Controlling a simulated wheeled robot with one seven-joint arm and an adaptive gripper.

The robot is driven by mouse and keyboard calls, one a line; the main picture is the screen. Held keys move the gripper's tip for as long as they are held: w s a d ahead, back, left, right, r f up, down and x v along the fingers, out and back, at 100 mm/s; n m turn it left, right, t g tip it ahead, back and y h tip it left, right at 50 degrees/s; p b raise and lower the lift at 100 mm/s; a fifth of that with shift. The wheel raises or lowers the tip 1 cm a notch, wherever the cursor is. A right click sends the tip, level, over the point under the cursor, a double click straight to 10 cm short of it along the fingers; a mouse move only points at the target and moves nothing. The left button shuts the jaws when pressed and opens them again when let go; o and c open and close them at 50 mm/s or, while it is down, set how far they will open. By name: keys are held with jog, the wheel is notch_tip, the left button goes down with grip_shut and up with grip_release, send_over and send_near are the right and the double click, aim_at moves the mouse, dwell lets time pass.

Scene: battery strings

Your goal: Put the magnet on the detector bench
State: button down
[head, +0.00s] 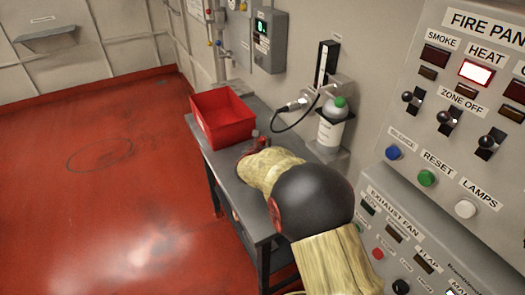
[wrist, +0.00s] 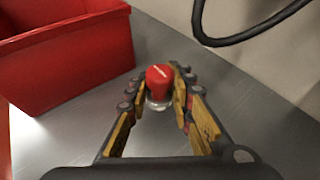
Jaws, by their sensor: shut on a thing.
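The magnet (wrist: 159,85), a small piece with a red top, a pale line across it and a shiny base, sits between my gripper's fingertips (wrist: 158,92) in the wrist view. My gripper is shut on it. The grey metal detector bench (wrist: 75,145) lies below; it also shows in the head view (head: 232,178) against the wall. My gripper (head: 254,142) is over the bench top in the head view, mostly hidden behind my arm. I cannot tell whether the magnet's base touches the bench.
An open red bin (head: 222,120) stands on the bench's far end, left of my gripper. A black cable (head: 295,118) hangs from a wall holder with a white bottle (head: 330,130). A fire panel (head: 450,130) is at the right. The red floor (head: 100,200) at left is clear.

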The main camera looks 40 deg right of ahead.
jog(key=shift+f+b, duration=0.5)
jog(key=shift+f, duration=1.05)
jog(key=shift+f, duration=0.15)
jog(key=c, duration=1.6)
grip_release()
jog(key=shift+c, duration=0.2)
jog(key=shift+o, duration=0.4)
